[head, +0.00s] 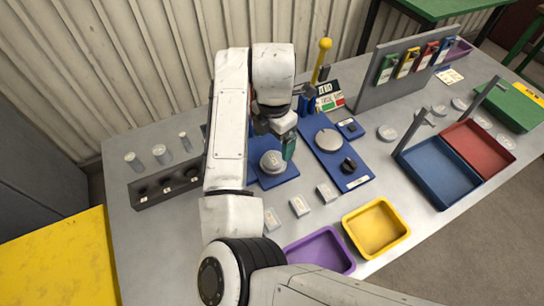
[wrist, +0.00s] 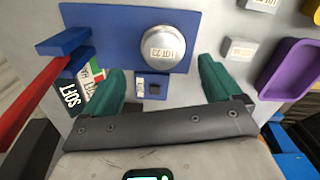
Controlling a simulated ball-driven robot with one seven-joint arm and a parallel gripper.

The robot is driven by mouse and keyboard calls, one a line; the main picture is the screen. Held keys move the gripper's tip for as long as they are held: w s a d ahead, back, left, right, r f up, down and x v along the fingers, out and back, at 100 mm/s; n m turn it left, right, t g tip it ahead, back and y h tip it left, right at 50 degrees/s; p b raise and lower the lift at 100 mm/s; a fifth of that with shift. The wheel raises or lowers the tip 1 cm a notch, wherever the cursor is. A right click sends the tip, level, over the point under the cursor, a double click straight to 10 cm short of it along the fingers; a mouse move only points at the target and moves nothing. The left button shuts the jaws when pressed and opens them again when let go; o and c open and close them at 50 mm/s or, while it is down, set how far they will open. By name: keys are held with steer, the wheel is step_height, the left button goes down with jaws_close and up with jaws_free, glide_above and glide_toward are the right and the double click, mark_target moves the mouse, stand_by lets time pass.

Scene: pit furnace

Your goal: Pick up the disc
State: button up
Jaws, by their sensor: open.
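A round grey disc (head: 272,161) with a pale label sits on a blue board (head: 287,175) in the head view, close under my gripper (head: 284,145). The wrist view shows a round labelled metal disc (wrist: 165,48) on a blue board (wrist: 113,28). My gripper (wrist: 160,82) has its two teal fingers spread wide with nothing between them. The disc lies just beyond the fingertips in the wrist view, between their lines. In the head view my arm covers part of the board and one finger is hidden.
A second blue board (head: 352,184) with a plain disc (head: 328,140) and a dark knob lies to the right. Small labelled blocks (head: 299,206), a purple tray (head: 320,251) and a yellow tray (head: 376,228) are in front. A grey rack (head: 165,186) stands left.

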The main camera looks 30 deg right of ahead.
mark_target(273, 159)
steer(key=shift+s+a+f+p, duration=0.15)
steer(key=shift+f+p, duration=0.1)
steer(key=shift+f, duration=1.35)
steer(key=shift+s+f+p, duration=0.1)
steer(key=shift+f+p, duration=0.1)
steer(key=shift+f, duration=1.35)
steer(key=shift+c, duration=0.4)
steer(key=c, duration=1.5)
steer(key=shift+r, duration=0.45)
step_height(273, 159, up, 2)
steer(key=shift+r+b, duration=0.2)
steer(key=shift+b, duration=0.25)
steer(key=s+d+r+p, duration=0.1)
steer(key=s+r, duration=0.2)
steer(key=s, duration=0.1)
steer(key=s+d+r, duration=0.2)
steer(key=s+r, duration=0.1)
steer(key=s, duration=0.1)
steer(key=s+d+r+p, duration=0.1)
steer(key=s+d+r, duration=0.1)
steer(key=s, duration=0.3)
steer(key=shift+d+r+p, duration=0.2)
steer(key=shift+r+p, duration=0.1)
steer(key=shift+r, duration=0.6)
